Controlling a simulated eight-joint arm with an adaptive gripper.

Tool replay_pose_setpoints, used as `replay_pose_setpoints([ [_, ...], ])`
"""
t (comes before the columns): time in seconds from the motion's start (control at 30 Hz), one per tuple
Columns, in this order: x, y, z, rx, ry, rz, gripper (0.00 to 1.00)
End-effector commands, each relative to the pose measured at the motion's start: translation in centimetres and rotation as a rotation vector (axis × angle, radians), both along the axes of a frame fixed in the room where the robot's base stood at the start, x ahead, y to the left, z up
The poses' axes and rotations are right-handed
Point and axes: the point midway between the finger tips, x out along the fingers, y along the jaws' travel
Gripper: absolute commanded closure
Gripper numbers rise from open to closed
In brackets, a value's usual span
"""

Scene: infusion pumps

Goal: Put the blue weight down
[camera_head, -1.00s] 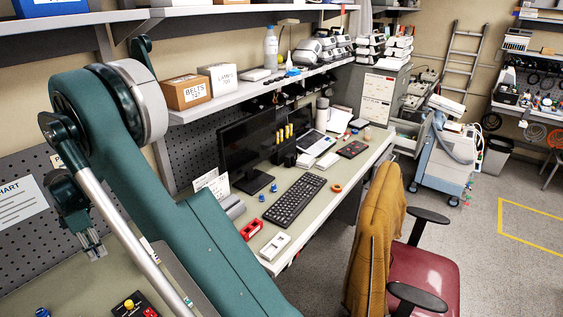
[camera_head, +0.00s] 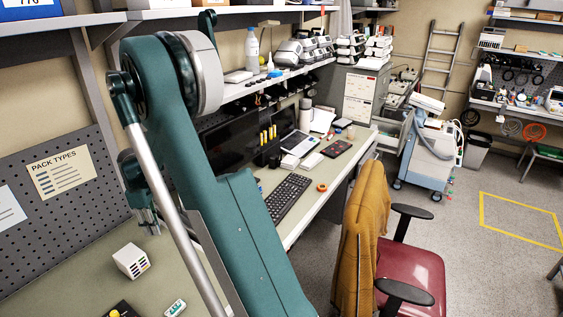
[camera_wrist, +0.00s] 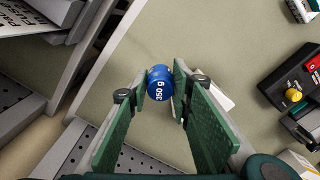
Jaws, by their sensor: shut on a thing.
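In the head view my gripper (camera_head: 146,222) points down over the left bench top, and the weight cannot be made out there.
A white box (camera_head: 131,261) stands on the bench below my gripper. A black device with a yellow knob (camera_wrist: 293,95) is at the right in the wrist view. A perforated panel (camera_head: 75,210) backs the bench. A bare bench area lies left of the box.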

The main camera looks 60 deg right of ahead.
Motion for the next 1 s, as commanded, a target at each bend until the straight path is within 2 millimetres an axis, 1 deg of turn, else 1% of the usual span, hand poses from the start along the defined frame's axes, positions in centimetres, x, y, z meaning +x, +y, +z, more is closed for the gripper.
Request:
replay_pose_setpoints([
  [0.03, -0.8, -1.5, 0.0, 0.000, 0.000, -0.039, 0.96],
  [0.2, -3.3, -5.7, 0.1, 0.000, 0.000, -0.168, 0.96],
  [0.47, -7.7, -11.7, 0.0, 0.000, 0.000, -0.366, 0.96],
  [0.6, -10.2, -14.7, 0.1, -0.001, -0.001, -0.471, 0.96],
  [0.8, -13.1, -17.8, 0.0, -0.001, -0.001, -0.592, 0.96],
  [0.9, -14.1, -18.8, 0.0, -0.001, -0.001, -0.632, 0.96],
  [1.0, -14.8, -19.4, 0.0, -0.001, -0.001, -0.656, 0.96],
])
